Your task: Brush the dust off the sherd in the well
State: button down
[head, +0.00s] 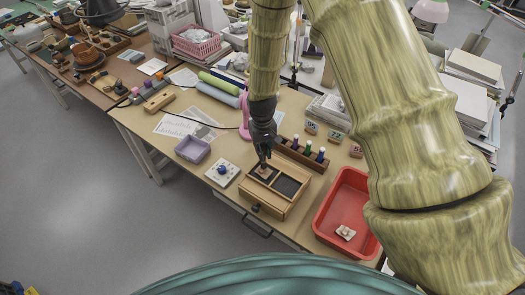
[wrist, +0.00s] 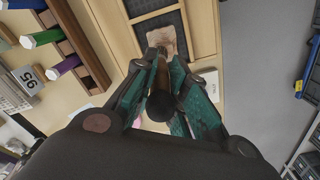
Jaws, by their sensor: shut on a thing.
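A wooden box (head: 281,205) with two dark wells stands near the table's front edge. A pale brown sherd (head: 264,173) lies in its left well; it also shows in the wrist view (wrist: 167,32), with a mottled surface. My gripper (head: 263,157) is above this well. In the wrist view my gripper (wrist: 160,75) is shut on a brush with a dark, round handle end (wrist: 160,105). The brush points down at the sherd's near edge. Its tip is mostly hidden by the handle and fingers, so I cannot tell whether it touches. The right well (head: 288,186) looks empty.
A red tray (head: 330,222) with a pale piece (head: 345,232) is to the right. A white plate with a blue knob (head: 222,170) and a purple tray (head: 192,150) are to the left.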

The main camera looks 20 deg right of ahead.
jog(key=shift+d, duration=0.1)
jog(key=shift+p, duration=0.35)
jog(key=shift+w, duration=0.1)
dwell(4.0)
jog(key=shift+r, duration=0.15)
